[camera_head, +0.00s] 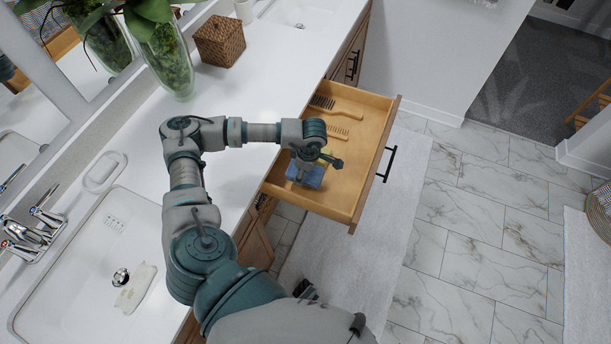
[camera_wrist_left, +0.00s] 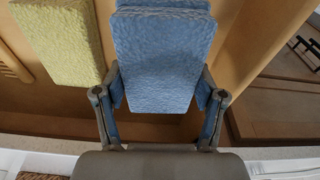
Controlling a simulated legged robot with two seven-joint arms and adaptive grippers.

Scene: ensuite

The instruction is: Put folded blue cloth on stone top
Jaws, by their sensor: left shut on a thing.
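The folded blue cloth (camera_head: 312,178) is at the front end of the open wooden drawer, partly hidden under my left gripper (camera_head: 305,172). In the left wrist view the blue cloth (camera_wrist_left: 162,60) lies between the two fingers of my left gripper (camera_wrist_left: 160,105), which is shut on it. I cannot tell whether the cloth touches the drawer floor. The white stone top (camera_head: 240,95) runs along the left of the drawer, with a sink set in it. My right gripper is not clearly in view.
A yellow cloth (camera_wrist_left: 62,40) lies beside the blue one. The drawer (camera_head: 345,185) also holds a comb (camera_head: 338,132) and a brush (camera_head: 325,104).

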